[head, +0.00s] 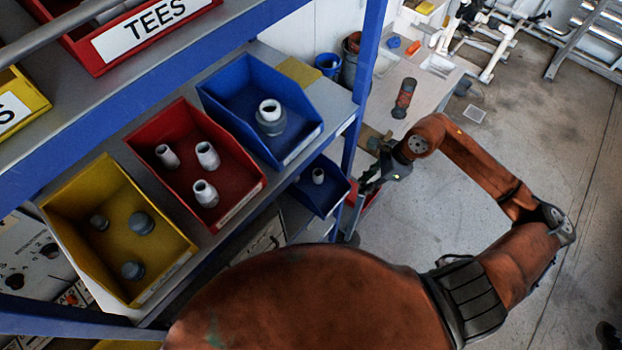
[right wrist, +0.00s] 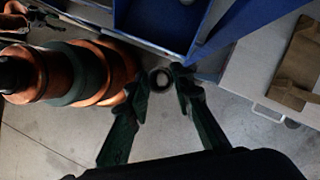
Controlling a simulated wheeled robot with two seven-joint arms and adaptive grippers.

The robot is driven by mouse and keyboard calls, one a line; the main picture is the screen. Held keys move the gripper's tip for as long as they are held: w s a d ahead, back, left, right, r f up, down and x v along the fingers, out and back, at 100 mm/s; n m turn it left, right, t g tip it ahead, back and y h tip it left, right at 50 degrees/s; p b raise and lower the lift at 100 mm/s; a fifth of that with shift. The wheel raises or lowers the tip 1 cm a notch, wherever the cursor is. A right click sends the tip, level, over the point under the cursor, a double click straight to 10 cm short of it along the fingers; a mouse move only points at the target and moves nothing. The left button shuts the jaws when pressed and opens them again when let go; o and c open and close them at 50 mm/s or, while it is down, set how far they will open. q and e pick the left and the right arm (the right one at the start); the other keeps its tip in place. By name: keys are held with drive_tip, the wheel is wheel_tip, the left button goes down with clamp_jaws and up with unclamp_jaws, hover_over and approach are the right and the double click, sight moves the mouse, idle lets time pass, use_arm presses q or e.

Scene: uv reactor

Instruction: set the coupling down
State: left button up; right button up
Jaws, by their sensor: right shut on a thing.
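The coupling (right wrist: 160,79) shows in the right wrist view as a short dark ring with a pale opening, seen end-on. My right gripper (right wrist: 160,80) is shut on it, one green finger on each side. In the head view my right gripper (head: 367,184) hangs beside the shelf's blue post, just right of the small lower blue bin; the coupling cannot be made out there. In the right wrist view, floor shows below the coupling and a blue bin edge lies just beyond it. My left gripper is not in view.
The shelf carries a yellow bin (head: 72,190), a red bin (head: 240,186) and a blue bin (head: 302,145) with fittings. A small blue bin (head: 335,198) holds one pale fitting. The blue post (head: 368,65) stands close to the gripper.

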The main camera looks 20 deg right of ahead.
drive_tip(key=w+a+f, duration=0.1)
drive_tip(key=a, duration=0.2)
drive_tip(key=w+a+f+p, duration=0.1)
drive_tip(key=a+f, duration=0.1)
drive_tip(key=a, duration=0.1)
drive_tip(key=w+a+f+p, duration=0.1)
drive_tip(key=a, duration=0.1)
drive_tip(key=shift+w+a+f, duration=0.3)
drive_tip(key=shift+a+f, duration=0.1)
drive_tip(key=shift+w+a+f, duration=0.15)
drive_tip(key=shift+a+f, duration=0.15)
drive_tip(key=shift+a, duration=0.15)
drive_tip(key=shift+w+a+f+p, duration=0.3)
drive_tip(key=shift+a+f, duration=0.2)
drive_tip(key=shift+a, duration=0.15)
drive_tip(key=shift+w+a+f+p, duration=0.25)
drive_tip(key=shift+a+f, duration=0.2)
drive_tip(key=shift+a, duration=0.15)
drive_tip(key=shift+a+f, duration=0.1)
drive_tip(key=shift+f, duration=0.1)
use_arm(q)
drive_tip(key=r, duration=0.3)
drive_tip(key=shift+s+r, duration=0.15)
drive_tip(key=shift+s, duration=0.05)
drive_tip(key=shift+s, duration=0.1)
